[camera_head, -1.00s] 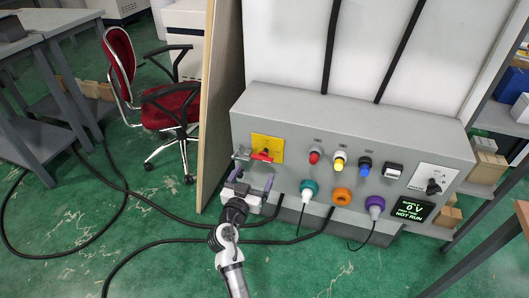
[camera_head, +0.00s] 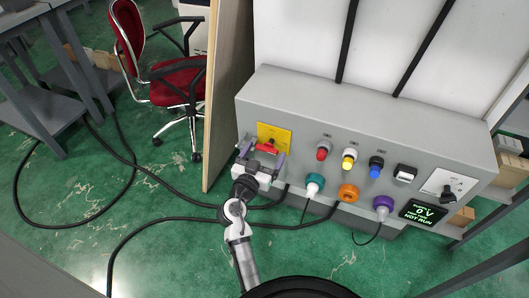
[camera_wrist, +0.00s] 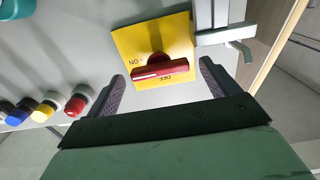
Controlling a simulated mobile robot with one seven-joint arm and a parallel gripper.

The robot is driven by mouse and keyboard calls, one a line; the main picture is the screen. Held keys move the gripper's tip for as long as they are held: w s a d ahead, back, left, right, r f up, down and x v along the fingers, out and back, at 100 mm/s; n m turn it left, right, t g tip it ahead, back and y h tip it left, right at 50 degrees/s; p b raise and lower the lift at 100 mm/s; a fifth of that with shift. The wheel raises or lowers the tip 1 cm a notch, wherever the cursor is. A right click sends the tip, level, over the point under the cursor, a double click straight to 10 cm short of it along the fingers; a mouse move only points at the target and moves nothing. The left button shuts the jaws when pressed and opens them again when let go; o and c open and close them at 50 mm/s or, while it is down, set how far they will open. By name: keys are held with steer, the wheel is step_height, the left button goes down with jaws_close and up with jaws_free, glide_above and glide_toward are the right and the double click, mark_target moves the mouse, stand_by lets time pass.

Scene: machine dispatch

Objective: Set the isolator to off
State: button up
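The isolator is a yellow plate (camera_head: 283,136) at the left end of the grey panel's front. Its red handle (camera_head: 267,148) lies roughly level across the plate. In the wrist view the yellow plate (camera_wrist: 185,35) carries upside-down ON and OFF lettering, and the red handle (camera_wrist: 160,68) lies slightly tilted beside the OFF lettering. My gripper (camera_head: 262,158) is open in front of the isolator. In the wrist view my gripper (camera_wrist: 162,72) has one finger on each side of the handle, with gaps to it. I cannot tell how deep the fingers reach.
A grey metal bracket (camera_wrist: 217,25) stands close beside the plate. A wooden board edge (camera_head: 221,100) stands left.

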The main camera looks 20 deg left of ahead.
steer(key=c, duration=1)
steer(key=shift+n+b, duration=0.3)
steer(key=shift+n, duration=0.5)
steer(key=o, duration=1)
steer(key=shift+f, duration=0.1)
